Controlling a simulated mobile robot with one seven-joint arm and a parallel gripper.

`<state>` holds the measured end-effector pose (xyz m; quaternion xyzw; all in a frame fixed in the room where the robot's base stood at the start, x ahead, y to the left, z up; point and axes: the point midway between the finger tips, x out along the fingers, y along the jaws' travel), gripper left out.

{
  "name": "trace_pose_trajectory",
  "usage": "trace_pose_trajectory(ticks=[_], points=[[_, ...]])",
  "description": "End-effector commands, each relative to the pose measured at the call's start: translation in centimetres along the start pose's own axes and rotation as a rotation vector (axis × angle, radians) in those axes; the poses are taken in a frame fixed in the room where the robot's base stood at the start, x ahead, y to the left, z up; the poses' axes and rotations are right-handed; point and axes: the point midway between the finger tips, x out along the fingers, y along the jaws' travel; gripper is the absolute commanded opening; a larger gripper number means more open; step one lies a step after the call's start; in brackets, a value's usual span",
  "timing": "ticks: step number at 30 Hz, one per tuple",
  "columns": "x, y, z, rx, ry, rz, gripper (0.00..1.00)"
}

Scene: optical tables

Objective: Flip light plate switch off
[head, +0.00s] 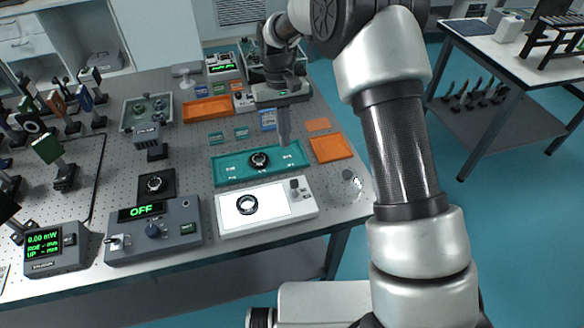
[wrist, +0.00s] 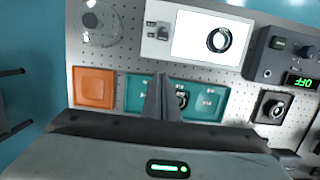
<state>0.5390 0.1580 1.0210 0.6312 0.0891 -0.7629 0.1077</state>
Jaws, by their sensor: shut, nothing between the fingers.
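The light plate (head: 278,203) is a white box near the front edge of the table, with its bright white panel lit. A dark ring lies on the left part of the panel. Its switch (head: 295,186) is a small grey part at the right end of the box. In the wrist view the light plate (wrist: 192,35) is at the top, with the switch (wrist: 162,30) at its left end. My gripper (head: 284,143) points down above the right part of the teal tray, behind the light plate. Its fingers (wrist: 162,80) are together and empty, apart from the switch.
The teal tray (head: 230,176) holds a dark round part. An orange tray (head: 330,149) lies to its right. A grey box reading OFF (head: 181,243) stands left of the light plate. A clear disc (head: 351,178) lies near the right table edge.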

Motion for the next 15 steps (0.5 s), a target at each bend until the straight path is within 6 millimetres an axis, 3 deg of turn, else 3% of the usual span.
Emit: trace_pose_trajectory(ticks=[8,15], points=[[0.5,0.0,0.0,0.000,-0.001,0.000,0.00],[4.3,0.0,0.1,0.000,-0.004,0.000,0.00]])
